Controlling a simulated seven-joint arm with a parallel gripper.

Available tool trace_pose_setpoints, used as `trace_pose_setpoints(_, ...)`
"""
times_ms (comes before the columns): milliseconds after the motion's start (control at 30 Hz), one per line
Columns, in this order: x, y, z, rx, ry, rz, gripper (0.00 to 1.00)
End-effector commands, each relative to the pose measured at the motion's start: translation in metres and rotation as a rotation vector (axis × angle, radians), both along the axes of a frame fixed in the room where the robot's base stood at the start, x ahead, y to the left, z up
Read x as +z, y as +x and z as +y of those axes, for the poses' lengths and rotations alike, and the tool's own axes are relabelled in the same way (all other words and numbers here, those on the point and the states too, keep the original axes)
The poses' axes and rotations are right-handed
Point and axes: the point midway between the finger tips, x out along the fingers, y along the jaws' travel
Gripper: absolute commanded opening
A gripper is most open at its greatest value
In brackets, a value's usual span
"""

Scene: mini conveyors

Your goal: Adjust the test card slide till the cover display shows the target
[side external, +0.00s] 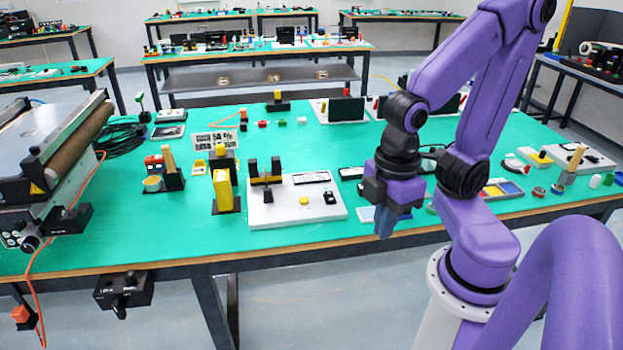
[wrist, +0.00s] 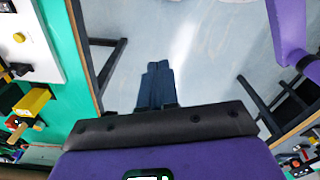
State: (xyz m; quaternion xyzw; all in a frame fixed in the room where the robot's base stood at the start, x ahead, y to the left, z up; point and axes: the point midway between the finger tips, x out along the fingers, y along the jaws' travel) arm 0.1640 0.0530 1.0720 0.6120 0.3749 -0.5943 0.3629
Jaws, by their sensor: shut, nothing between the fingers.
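My gripper (side external: 384,224) hangs with its fingers pointing down near the table's front edge, to the right of a white board (side external: 268,215). In the wrist view its blue fingers (wrist: 158,85) are together, with nothing between them, over the floor. The white board carries a black upright bracket (side external: 265,172), a dark display strip (side external: 311,177), a yellow round knob (side external: 304,200) and a black button piece (side external: 330,198). I cannot tell which part is the test card slide or the cover display, and no display reading is legible. The board also shows at the wrist view's left edge (wrist: 35,45).
A yellow block on a black stand (side external: 222,190) is left of the board. A roller conveyor (side external: 60,150) stands at the far left. Small parts and a coloured tray (side external: 503,189) lie to the right. The green table (side external: 130,225) is bare at its front left.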

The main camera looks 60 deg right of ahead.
Motion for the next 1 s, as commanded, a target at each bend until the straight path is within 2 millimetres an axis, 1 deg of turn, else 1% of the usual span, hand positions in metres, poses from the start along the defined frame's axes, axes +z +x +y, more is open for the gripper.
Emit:
trace_pose_setpoints(133,0.000,0.000,0.000,0.000,0.000,0.000,0.00)
trace_pose_setpoints(167,0.000,0.000,0.000,0.000,0.000,0.000,0.10)
trace_pose_setpoints(200,0.000,0.001,0.000,-0.003,0.000,0.000,0.23)
trace_pose_setpoints(267,0.001,0.004,0.002,-0.020,0.000,0.001,0.42)
trace_pose_setpoints(300,0.002,0.008,0.004,-0.041,-0.001,0.001,0.47)
trace_pose_setpoints(367,0.004,0.017,0.009,-0.091,-0.002,0.002,0.47)
trace_pose_setpoints(467,0.009,0.043,0.020,-0.217,-0.003,0.004,0.47)
trace_pose_setpoints(667,0.017,0.110,0.037,-0.531,-0.004,0.010,0.47)
trace_pose_setpoints(700,0.018,0.124,0.038,-0.593,-0.003,0.011,0.47)
trace_pose_setpoints(867,0.019,0.181,0.038,-0.843,-0.005,0.015,0.47)
trace_pose_setpoints(1000,0.018,0.231,0.028,-1.062,-0.005,0.020,0.47)
